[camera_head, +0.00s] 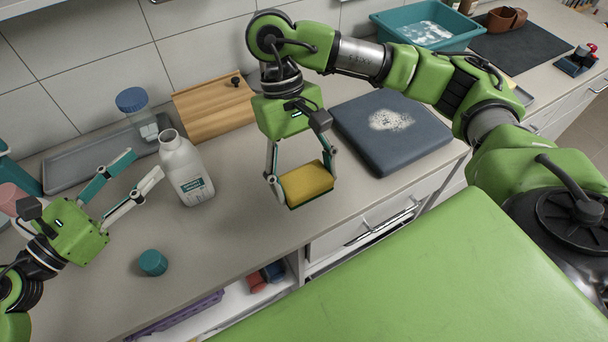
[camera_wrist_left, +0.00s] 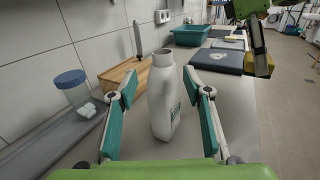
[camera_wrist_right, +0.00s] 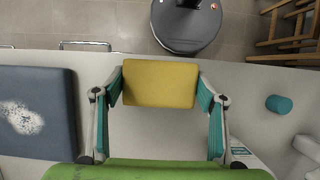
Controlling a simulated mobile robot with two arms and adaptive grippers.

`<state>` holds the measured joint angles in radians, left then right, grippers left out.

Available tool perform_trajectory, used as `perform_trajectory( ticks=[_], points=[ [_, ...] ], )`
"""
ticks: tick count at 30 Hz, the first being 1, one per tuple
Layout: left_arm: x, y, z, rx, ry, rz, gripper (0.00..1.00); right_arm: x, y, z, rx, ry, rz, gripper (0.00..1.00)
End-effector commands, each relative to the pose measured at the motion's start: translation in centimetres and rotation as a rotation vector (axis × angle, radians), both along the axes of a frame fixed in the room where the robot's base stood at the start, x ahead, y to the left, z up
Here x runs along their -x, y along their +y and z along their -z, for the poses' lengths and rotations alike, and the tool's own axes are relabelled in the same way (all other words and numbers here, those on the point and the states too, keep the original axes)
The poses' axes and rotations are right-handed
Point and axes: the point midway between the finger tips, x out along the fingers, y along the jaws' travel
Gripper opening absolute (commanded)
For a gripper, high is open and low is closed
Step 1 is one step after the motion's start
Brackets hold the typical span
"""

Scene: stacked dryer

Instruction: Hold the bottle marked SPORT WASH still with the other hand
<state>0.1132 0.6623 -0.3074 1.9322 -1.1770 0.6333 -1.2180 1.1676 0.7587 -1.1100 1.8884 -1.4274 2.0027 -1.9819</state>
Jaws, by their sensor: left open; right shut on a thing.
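The white bottle (camera_head: 187,172) stands upright and uncapped on the counter. Its teal label print is too small to read. My left gripper (camera_head: 148,168) is open just left of the bottle, fingers pointing at it. In the left wrist view the bottle (camera_wrist_left: 162,105) stands centred between the open fingertips (camera_wrist_left: 163,88), with a gap on both sides. My right gripper (camera_head: 299,172) is shut on a yellow sponge (camera_head: 307,184), held over the counter to the right of the bottle. The sponge also shows in the right wrist view (camera_wrist_right: 160,83), between the finger pads.
A teal cap (camera_head: 153,262) lies on the counter in front of the bottle. Behind are a blue-lidded jar (camera_head: 133,108) on a grey tray (camera_head: 75,172) and a wooden board (camera_head: 212,108). A dark slab with white powder (camera_head: 400,145) lies right. A teal tub (camera_head: 385,22) stands farther back.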

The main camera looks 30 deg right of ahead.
Motion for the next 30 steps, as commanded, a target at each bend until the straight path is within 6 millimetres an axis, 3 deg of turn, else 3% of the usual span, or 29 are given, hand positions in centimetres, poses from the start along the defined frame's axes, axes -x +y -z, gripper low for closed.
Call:
perform_trajectory(
  ticks=[7,15,30],
  points=[
    [-1.8,-3.3,-0.6,0.003,-0.001,0.001,0.45,0.0,0.0,-2.4,0.0,0.0,0.0,0.48],
    [-3.5,-6.3,-0.1,0.0,-0.001,0.001,0.45,0.0,0.0,-2.3,0.0,0.0,0.0,0.48],
    [-4.2,-7.6,0.0,-0.001,0.0,0.0,0.45,0.0,0.0,-2.3,0.0,0.0,0.0,0.48]
  ],
)
